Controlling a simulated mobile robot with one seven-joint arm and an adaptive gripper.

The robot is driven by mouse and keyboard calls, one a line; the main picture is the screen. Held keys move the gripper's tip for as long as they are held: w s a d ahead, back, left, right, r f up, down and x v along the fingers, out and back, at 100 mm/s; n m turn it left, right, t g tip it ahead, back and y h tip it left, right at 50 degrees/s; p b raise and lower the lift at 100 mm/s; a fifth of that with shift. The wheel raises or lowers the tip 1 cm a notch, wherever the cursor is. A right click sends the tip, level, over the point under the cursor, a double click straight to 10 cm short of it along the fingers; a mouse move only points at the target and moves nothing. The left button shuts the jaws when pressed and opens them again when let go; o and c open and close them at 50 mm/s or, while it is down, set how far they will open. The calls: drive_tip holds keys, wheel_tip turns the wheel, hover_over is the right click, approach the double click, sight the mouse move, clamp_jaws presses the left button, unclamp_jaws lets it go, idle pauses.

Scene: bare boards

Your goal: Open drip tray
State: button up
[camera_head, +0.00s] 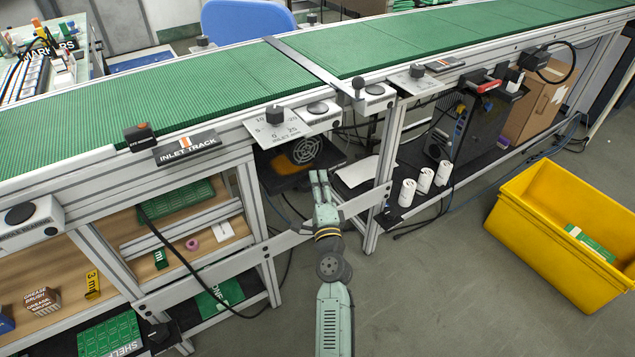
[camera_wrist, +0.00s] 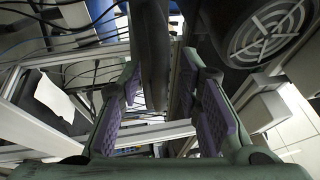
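A dark, shallow tray (camera_head: 285,178), which looks like the drip tray, sits under the conveyor below a round fan grille. Something orange shows on it. My gripper (camera_head: 319,178) is in front of the tray's right part, with its fingers pointing in under the conveyor. In the wrist view my gripper (camera_wrist: 160,85) is open, with purple pads apart. A dark slab (camera_wrist: 152,50), probably the tray's front edge or handle, reaches between the fingers. Gaps show beside it, and I cannot tell whether either pad touches it. The gripper partly hides the tray in the head view.
The fan grille (camera_head: 305,150) is close above; it also shows in the wrist view (camera_wrist: 265,30). A metal cross rail (camera_head: 365,201) and frame leg (camera_head: 385,165) stand close to my gripper. White cylinders (camera_head: 407,192) stand right. A yellow bin (camera_head: 540,230) is farther right, with clear floor before it.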

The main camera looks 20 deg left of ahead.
drive_tip(key=shift+c, duration=0.4)
clamp_jaws()
idle(0.4)
